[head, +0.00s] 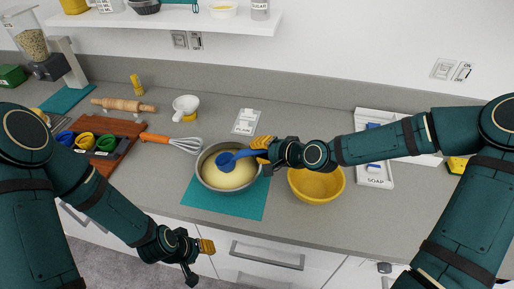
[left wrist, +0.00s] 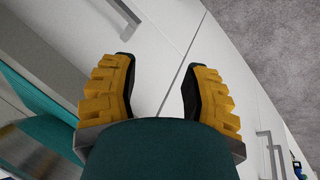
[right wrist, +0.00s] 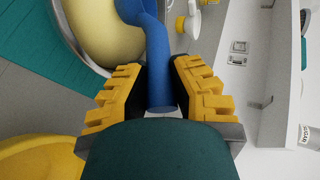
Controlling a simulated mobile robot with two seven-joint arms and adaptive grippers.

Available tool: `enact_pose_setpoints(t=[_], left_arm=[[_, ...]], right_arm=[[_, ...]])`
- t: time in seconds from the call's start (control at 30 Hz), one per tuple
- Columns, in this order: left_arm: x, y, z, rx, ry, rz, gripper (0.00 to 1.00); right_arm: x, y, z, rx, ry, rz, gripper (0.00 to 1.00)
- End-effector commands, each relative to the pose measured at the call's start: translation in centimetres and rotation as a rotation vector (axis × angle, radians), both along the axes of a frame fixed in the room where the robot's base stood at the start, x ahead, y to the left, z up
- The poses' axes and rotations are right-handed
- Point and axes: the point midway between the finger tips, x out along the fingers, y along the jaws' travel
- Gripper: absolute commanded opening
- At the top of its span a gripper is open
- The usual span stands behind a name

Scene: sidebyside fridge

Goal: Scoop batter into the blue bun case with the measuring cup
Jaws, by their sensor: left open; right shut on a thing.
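A steel bowl (head: 213,184) of pale yellow batter (head: 232,178) stands on a teal mat (head: 240,205). My right gripper (head: 262,150) is shut on the blue handle of the measuring cup (head: 226,160). The cup's head is at the batter in the bowl; whether it holds batter I cannot tell. The handle also shows between the fingers in the right wrist view (right wrist: 158,75). My left gripper (head: 200,247) is open and empty in front of the counter, low by the drawers. A blue bun case (head: 66,138) sits in a dark tray at the left, beside green and yellow cases.
A yellow bowl (head: 316,186) stands right of the batter bowl, under my right forearm. A whisk (head: 172,142), rolling pin (head: 123,105) and white cup (head: 185,107) lie behind and left. A brown board (head: 105,160) bears the tray. The counter front between board and mat is clear.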

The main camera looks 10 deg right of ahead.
Motion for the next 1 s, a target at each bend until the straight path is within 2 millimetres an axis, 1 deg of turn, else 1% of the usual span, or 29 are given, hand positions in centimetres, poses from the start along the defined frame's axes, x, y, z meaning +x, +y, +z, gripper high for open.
enact_pose_setpoints(t=[0.07, 0.43, 1.0], left_arm=[[0.0, 0.0, -0.2, 0.0, 0.0, 0.0, 0.47], [0.0, 0.0, -1.0, 0.002, 0.0, 0.0, 0.47], [0.0, -0.1, -1.2, 0.002, 0.0, 0.0, 0.47]], right_arm=[[-0.1, -0.2, -0.5, 0.026, -0.004, -0.001, 0.0], [-0.4, -1.1, -1.7, 0.123, -0.039, -0.002, 0.0], [-0.5, -1.5, -1.8, 0.156, -0.058, -0.001, 0.0]])
